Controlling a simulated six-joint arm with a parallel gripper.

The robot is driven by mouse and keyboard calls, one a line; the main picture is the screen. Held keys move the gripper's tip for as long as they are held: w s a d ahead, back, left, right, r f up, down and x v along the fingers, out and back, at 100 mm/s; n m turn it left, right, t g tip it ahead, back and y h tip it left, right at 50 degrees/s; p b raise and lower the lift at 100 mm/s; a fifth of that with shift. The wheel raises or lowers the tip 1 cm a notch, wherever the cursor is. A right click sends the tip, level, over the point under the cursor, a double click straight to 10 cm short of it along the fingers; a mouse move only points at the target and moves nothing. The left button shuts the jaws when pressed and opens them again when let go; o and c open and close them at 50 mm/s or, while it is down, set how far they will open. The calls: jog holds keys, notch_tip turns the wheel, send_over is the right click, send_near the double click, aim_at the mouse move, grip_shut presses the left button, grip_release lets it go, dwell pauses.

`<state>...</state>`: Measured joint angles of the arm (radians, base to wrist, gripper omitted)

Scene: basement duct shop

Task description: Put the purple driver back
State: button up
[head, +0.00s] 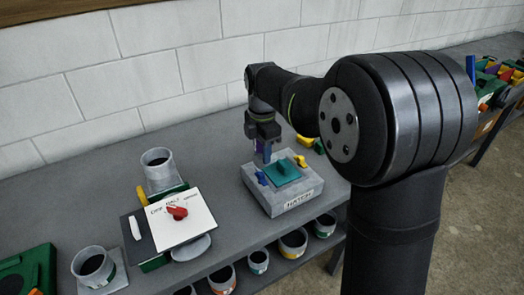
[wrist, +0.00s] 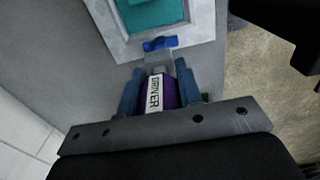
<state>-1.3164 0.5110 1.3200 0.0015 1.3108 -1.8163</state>
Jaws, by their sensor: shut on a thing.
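My gripper (head: 265,146) is shut on the purple driver (wrist: 171,92), whose handle carries a white label reading DRIVER. In the wrist view the handle sits between my gripper's two blue-grey fingers (wrist: 159,90). In the head view a little purple shows under the gripper, just behind the grey box marked HATCH (head: 287,198). The box has a teal panel (head: 283,172) on top, with a blue latch (head: 261,178) and a yellow latch (head: 300,160). The wrist view shows the blue latch (wrist: 160,44) just beyond the driver. I cannot tell whether the driver's tip touches anything.
A white panel (head: 181,218) with a red knob stands left of the box, near grey cups (head: 157,167). Several cups stand on the lower shelf. Yellow and green items (head: 307,142) lie behind the box. A crowded bin (head: 495,85) is at the far right.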

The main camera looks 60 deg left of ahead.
jog(key=shift+a, duration=0.1)
jog(key=s+a+f+n, duration=0.1)
jog(key=s+a+f, duration=0.2)
jog(key=s+a+f+n, duration=0.2)
jog(key=s+a+f, duration=0.1)
jog(key=s+a, duration=0.1)
jog(key=s+a+f+n, duration=0.1)
jog(key=s+a+f, duration=0.1)
jog(key=s+a, duration=0.1)
jog(key=shift+s+a+f+n, duration=0.3)
jog(key=shift+s+a+f, duration=0.1)
jog(key=shift+s, duration=0.15)
jog(key=shift+s+a+f, duration=0.1)
jog(key=shift+f, duration=1.95)
jog(key=shift+f, duration=0.15)
jog(key=o, duration=1)
jog(key=shift+c, duration=0.2)
